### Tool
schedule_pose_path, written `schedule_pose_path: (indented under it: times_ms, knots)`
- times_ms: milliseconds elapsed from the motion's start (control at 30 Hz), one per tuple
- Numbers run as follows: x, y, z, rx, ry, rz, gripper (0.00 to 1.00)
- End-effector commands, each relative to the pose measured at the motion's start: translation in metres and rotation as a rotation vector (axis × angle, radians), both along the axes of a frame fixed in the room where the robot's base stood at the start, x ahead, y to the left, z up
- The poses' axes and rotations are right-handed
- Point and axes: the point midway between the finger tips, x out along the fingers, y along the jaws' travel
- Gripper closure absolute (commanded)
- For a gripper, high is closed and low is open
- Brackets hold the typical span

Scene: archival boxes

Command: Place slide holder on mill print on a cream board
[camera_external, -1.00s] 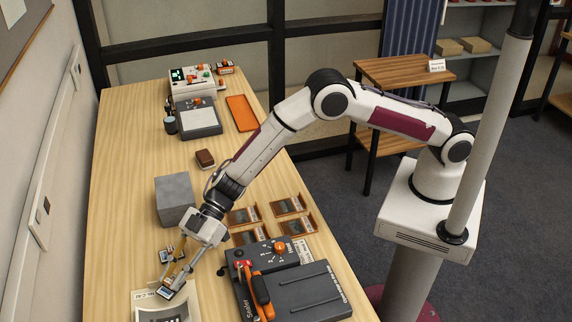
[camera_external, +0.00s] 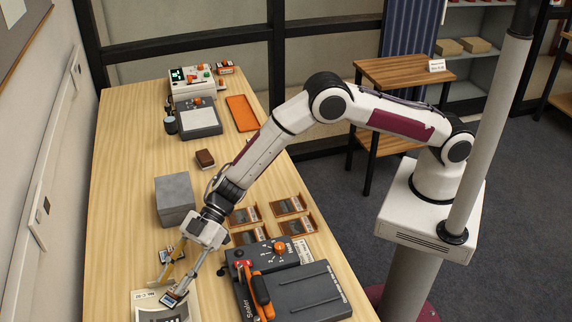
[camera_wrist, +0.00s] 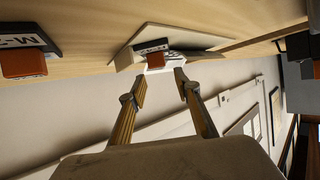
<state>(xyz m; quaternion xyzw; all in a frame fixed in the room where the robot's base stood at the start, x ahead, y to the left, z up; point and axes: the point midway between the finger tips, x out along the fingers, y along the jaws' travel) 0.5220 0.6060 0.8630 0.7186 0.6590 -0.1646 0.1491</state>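The small slide holder (camera_external: 174,298), dark with a pale edge, is at the fingertips of my gripper (camera_external: 176,291) in the external view. The gripper appears shut on it and holds it tilted at the upper right part of a cream board (camera_external: 139,302) with a dark-edged print. Contact with the board cannot be told. In the wrist view, the two fingertips of my gripper (camera_wrist: 161,82) stand apart, with a white and black-orange piece (camera_wrist: 155,57) just past them. The print's lower part is cut off by the picture edge.
Another small holder (camera_external: 166,256) stands behind the gripper. A grey box (camera_external: 174,198) stands farther back. Several brown-framed slides (camera_external: 289,205) and a dark sealer (camera_external: 300,290) with an orange handle lie to the right. The wall runs along the left.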

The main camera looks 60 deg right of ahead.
Motion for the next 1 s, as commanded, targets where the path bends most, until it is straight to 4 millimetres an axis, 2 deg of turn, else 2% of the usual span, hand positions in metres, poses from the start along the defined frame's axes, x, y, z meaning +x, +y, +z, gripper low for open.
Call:
schedule_pose_path:
  times_ms: [367, 633, 1000]
  knots:
    - [0.0, 0.0, 0.001, 0.0, 0.0, 0.0, 0.65]
    - [0.0, 0.0, 0.014, 0.001, -0.001, -0.001, 0.65]
    - [-0.002, -0.037, 0.031, 0.0, 0.0, -0.002, 0.65]
